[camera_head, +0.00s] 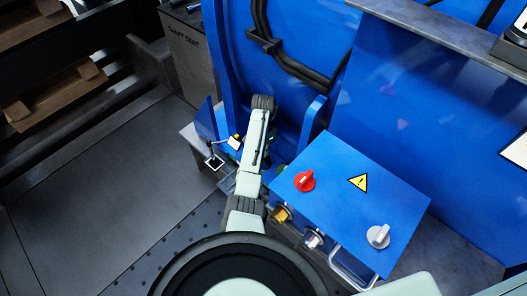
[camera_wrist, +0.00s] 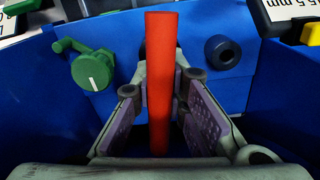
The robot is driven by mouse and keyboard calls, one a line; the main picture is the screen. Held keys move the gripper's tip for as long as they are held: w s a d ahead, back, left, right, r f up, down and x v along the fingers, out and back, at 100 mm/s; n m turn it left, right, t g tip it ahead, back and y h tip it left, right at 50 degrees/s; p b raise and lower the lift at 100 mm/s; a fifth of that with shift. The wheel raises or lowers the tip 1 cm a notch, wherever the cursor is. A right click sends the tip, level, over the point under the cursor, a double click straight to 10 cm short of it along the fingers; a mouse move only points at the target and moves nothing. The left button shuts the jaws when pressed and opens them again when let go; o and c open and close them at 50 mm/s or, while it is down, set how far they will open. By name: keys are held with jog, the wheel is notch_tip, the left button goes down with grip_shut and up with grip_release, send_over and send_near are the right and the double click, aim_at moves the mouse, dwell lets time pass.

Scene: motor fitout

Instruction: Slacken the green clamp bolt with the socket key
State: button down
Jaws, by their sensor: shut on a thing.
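A red bar, which looks like the socket key (camera_wrist: 161,60), stands upright in the middle of the wrist view. My gripper (camera_wrist: 160,88) is shut on it, with purple-padded fingers on both sides. The key's socket end cannot be made out. A round green part with a white mark and a small crank arm, seemingly the green clamp bolt (camera_wrist: 92,70), sits on a blue panel left of the key. The key appears apart from it. In the head view my arm hides most of my gripper and the key.
A dark blue round knob (camera_wrist: 222,51) sits right of the key. Blue walls flank my gripper. In the head view, a blue box (camera_head: 345,205) with a red knob (camera_head: 304,181) and a grey knob (camera_head: 378,236) stands right of my arm. Floor (camera_head: 95,200) at left is clear.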

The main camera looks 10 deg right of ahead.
jog(key=shift+r, duration=2.4)
jog(key=shift+a, duration=0.1)
